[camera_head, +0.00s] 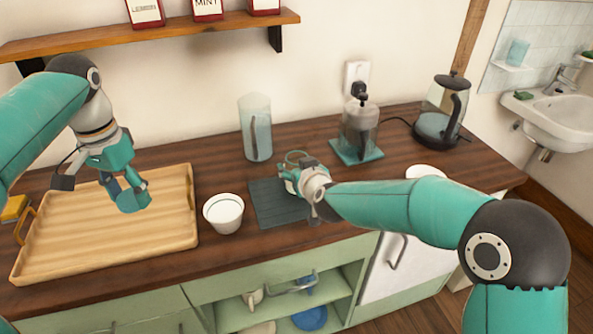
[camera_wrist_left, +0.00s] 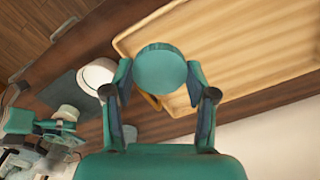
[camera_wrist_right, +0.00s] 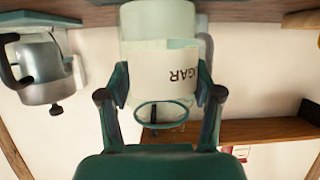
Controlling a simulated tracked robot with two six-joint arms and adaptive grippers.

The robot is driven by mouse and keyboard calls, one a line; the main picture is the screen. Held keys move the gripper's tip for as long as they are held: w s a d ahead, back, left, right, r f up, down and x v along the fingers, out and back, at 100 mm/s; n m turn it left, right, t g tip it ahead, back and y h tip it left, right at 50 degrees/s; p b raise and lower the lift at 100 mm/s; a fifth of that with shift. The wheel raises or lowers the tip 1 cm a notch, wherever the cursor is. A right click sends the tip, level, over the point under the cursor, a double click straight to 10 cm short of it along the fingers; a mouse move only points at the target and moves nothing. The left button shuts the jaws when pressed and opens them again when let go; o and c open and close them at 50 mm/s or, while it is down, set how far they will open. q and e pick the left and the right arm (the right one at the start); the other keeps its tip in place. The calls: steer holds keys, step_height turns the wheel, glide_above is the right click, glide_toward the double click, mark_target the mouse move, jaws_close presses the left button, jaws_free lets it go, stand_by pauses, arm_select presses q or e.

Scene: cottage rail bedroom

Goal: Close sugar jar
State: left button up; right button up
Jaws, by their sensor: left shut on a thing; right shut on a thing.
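A round teal lid (camera_wrist_left: 160,68) is held between the fingers of my left gripper (camera_head: 130,190). In the head view this gripper hangs over the right part of the wooden tray, left of the white cup. The sugar jar (camera_wrist_right: 163,75), pale glass with a white SUGAR label, is gripped between the fingers of my right gripper (camera_wrist_right: 157,88). Its open round teal rim shows in the right wrist view, with no lid on it. In the head view my right gripper mostly hides the jar, which is over the dark mat (camera_head: 268,205).
The wooden tray (camera_head: 105,245) lies at the left and a white cup (camera_head: 223,213) stands beside the mat. A tall glass pitcher (camera_head: 255,128), a coffee press (camera_head: 360,128) on a teal mat and a kettle (camera_head: 440,115) stand behind. A shelf (camera_head: 150,34) runs above.

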arm_select(q)
step_height(320, 180, up, 8)
steer(key=p, duration=0.7)
steer(key=shift+p, duration=0.4)
steer(key=shift+r+p, duration=1.4)
arm_select(e)
step_height(320, 180, up, 18)
steer(key=shift+r, duration=0.15)
